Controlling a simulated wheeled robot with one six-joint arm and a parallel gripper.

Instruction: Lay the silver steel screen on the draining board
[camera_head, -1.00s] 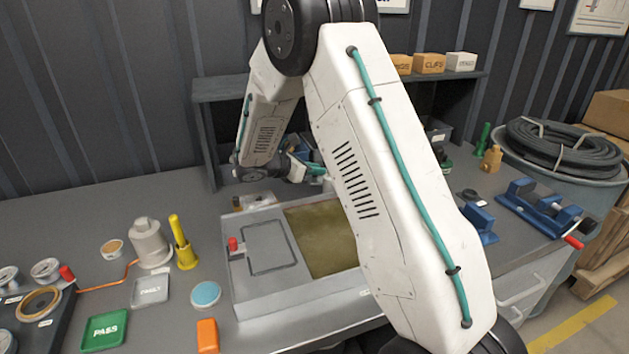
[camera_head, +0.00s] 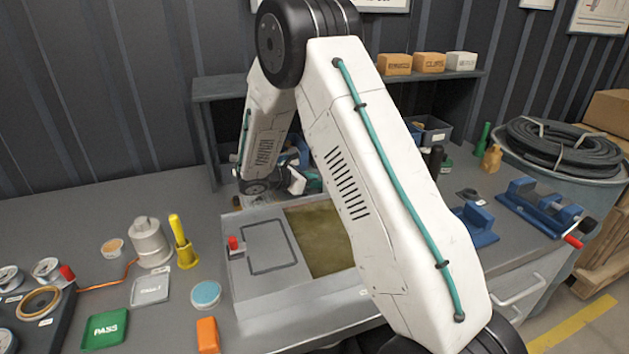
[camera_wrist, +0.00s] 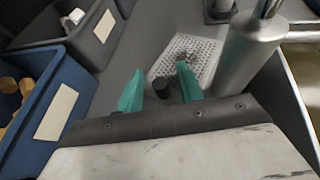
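In the wrist view a pale, silvery perforated plate, apparently the steel screen (camera_wrist: 186,52), lies flat on the grey bench. A short black knob (camera_wrist: 161,87) stands at its near edge; I cannot tell if it is attached. My gripper (camera_wrist: 160,68) is open and empty, its two teal fingers spread apart with the knob showing between them. I cannot tell the height above the screen. In the head view my arm mostly hides the gripper and the screen. The draining board (camera_head: 268,238), apparently the flat grey area with a dark outlined square, is left of a murky basin (camera_head: 322,238).
A grey metal cylinder (camera_wrist: 247,50) stands close to the right of my fingers. A blue bin (camera_wrist: 30,105) and a grey bin (camera_wrist: 85,35) are on the left. A red knob (camera_head: 233,243) stands on the board's left edge. A blue vise (camera_head: 540,208) is at right.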

